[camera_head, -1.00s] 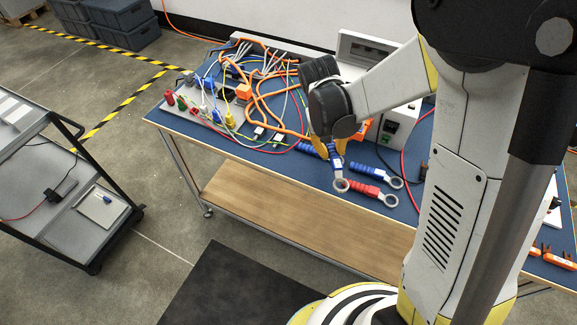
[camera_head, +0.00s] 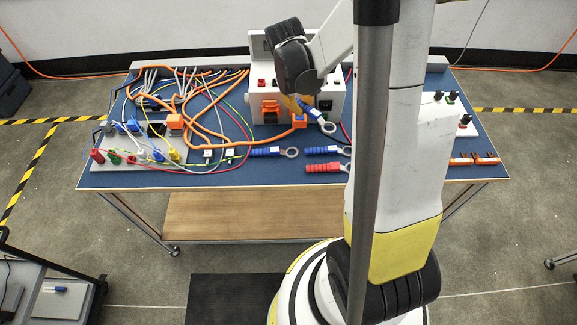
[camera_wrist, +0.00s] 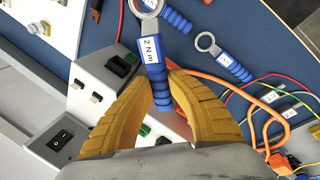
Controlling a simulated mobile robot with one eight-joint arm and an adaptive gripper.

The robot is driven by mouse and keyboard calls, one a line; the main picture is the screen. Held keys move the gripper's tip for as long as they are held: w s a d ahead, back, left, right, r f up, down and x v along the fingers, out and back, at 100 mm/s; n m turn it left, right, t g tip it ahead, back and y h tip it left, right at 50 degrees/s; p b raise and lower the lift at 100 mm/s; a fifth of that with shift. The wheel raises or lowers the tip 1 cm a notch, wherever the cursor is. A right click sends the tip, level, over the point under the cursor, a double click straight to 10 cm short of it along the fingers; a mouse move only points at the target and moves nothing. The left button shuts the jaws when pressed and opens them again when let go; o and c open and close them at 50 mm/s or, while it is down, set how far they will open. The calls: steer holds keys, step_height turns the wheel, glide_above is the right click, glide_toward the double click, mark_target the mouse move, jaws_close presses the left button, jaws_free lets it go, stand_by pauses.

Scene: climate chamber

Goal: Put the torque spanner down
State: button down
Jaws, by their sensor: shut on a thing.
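A blue torque spanner (camera_wrist: 150,48) with a "2 N m" label and a metal ring end is held between the two yellow fingers of my gripper (camera_wrist: 156,88). In the head view this spanner (camera_head: 314,110) is tilted, ring end down to the right, in front of the grey box. It appears raised above the blue bench top (camera_head: 225,178). My gripper (camera_head: 296,104) is shut on its blue handle.
The grey box (camera_head: 325,90) with sockets stands at the back. A board with coloured plugs (camera_head: 125,160) and tangled orange cables (camera_head: 190,100) fill the left side. The front strip of the bench is mostly clear.

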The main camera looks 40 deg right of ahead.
steer(key=b, duration=0.4)
glide_above(271, 148)
steer(key=f, duration=0.7)
steer(key=shift+w+a, duration=0.1)
steer(key=shift+a, duration=0.2)
steer(key=shift+f+b, duration=1)
steer(key=shift+f, duration=0.9)
steer(key=shift+f+b, duration=0.35)
steer(key=c, duration=1.5)
jaws_free()
steer(key=shift+o, duration=0.5)
